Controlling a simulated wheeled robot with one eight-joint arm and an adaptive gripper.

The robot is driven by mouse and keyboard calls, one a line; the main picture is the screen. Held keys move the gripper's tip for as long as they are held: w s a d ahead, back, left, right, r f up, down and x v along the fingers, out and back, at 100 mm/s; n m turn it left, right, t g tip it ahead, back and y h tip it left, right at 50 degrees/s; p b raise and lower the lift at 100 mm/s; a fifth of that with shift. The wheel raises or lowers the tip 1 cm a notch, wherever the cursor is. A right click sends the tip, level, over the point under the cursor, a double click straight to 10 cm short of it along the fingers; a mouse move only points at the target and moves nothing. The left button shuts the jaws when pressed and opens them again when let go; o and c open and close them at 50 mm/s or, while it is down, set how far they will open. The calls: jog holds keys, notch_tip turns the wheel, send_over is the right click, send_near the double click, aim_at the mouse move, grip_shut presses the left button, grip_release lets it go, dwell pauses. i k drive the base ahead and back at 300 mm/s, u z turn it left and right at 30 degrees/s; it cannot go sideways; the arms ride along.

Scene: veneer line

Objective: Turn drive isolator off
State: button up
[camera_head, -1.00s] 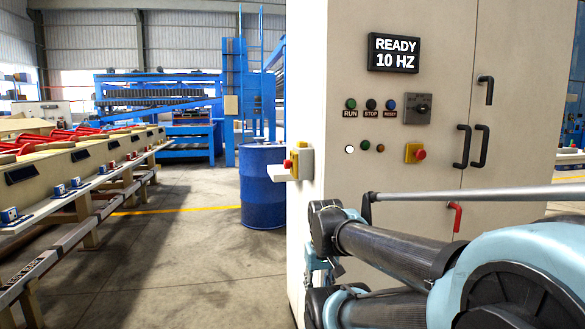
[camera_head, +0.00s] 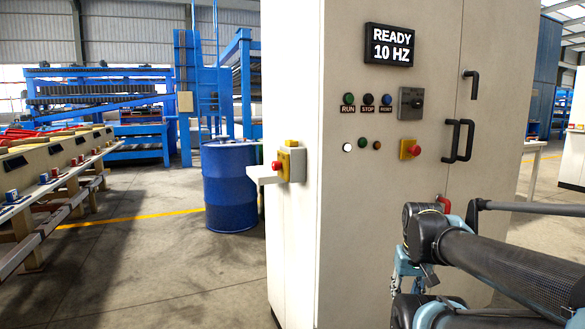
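A tall off-white cabinet (camera_head: 395,190) stands in front of me. A grey rotary switch (camera_head: 411,103) with a dark knob sits on its front, right of the buttons. A red handle (camera_head: 444,203) sits lower on the front, partly hidden behind my arm. No label I can read marks either one as the drive isolator. A display (camera_head: 391,45) above reads READY 10 HZ. My arm crosses the lower right. I cannot make out my gripper's fingers in this view.
RUN, STOP and RESET buttons (camera_head: 369,100), small lamps and a red emergency button (camera_head: 409,149) are on the cabinet. A blue drum (camera_head: 230,185) stands behind.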

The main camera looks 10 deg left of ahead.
aim_at(277, 166)
jog(key=k, duration=1.25)
jog(key=u, duration=1.55)
jog(key=i, duration=1)
jog(key=z, duration=0.05)
